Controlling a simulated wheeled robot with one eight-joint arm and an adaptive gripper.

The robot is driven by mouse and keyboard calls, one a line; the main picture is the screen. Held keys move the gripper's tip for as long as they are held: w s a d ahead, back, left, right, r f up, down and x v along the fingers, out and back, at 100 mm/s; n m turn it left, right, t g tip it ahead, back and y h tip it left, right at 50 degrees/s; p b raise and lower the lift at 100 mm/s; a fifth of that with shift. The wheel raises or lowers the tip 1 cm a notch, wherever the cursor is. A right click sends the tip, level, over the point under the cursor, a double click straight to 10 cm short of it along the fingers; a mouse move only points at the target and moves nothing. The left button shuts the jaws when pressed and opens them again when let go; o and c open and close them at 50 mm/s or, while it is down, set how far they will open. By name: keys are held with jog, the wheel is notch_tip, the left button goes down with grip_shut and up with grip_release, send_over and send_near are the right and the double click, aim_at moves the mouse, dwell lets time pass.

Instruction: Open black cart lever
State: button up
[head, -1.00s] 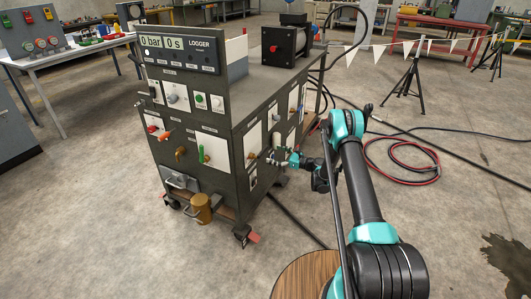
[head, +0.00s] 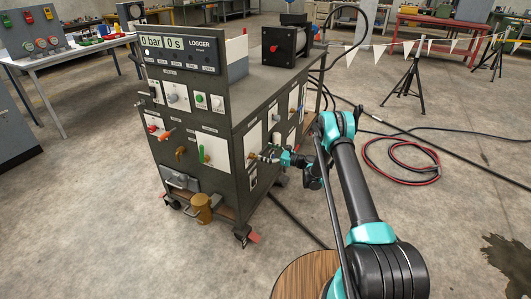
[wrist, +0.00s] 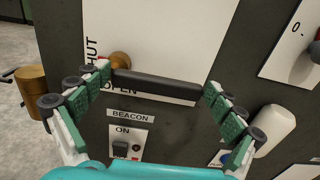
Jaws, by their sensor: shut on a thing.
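The black lever (wrist: 155,88) is on the cart's dark side panel (wrist: 70,12). In the wrist view it runs from a brass hub (wrist: 120,60) to the right, nearly level and tilted slightly down. It lies over a white plate with SHUT lettering up the left side and OPEN along the bottom, partly covered by the lever. My gripper (wrist: 158,82) is shut on the lever, with one green-padded fingertip by the hub end and the other at the far end. In the head view my gripper (head: 266,156) is at the cart's right side; the lever is too small to make out there.
A BEACON switch (wrist: 120,146) sits just below the lever. A white rounded knob (wrist: 277,130) is close to the right finger, and a brass cylinder (wrist: 32,88) is at left. Red and black hoses (head: 405,165) and a tripod (head: 407,85) are on the floor to the right.

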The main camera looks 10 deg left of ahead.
jog(key=c, duration=0.5)
jog(key=shift+o, duration=0.2)
